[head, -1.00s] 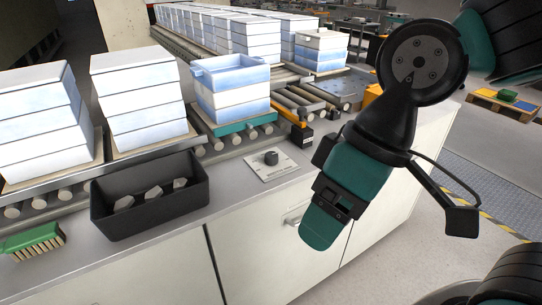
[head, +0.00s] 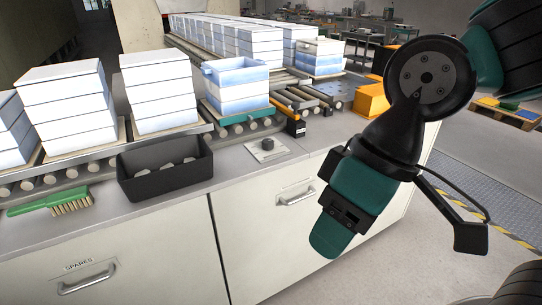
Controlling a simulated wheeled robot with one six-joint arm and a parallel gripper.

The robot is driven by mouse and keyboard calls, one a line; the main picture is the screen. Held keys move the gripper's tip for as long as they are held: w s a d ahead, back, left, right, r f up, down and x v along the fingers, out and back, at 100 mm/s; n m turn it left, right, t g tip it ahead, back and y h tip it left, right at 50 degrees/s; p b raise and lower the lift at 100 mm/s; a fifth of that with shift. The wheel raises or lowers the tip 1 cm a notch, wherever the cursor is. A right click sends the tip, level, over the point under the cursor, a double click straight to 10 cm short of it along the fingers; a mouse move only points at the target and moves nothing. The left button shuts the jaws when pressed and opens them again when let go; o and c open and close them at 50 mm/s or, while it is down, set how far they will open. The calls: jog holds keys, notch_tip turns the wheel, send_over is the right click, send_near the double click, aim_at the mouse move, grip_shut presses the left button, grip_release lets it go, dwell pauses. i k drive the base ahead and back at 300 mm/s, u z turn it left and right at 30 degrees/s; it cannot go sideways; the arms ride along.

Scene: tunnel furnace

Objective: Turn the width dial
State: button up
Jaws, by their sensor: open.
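The width dial (head: 267,144) is a small dark knob on a pale marked plate (head: 281,150). The plate lies on the grey counter top, right of the black bin and in front of the roller conveyor. My gripper (head: 327,240) hangs at the lower right of the dial, in front of the white cabinet doors. It is open, with nothing seen in it, and apart from the dial. The dial's pointer is too small to read.
A black bin (head: 137,184) with pale pieces and a green brush (head: 50,203) stand on the counter to the left. Stacked white and blue trays (head: 235,88) line the conveyor behind. An orange container (head: 371,100) stands at the back right.

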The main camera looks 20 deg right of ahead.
aim_at(268, 144)
jog(key=u, duration=0.2)
jog(key=i, duration=1)
jog(key=z, duration=0.35)
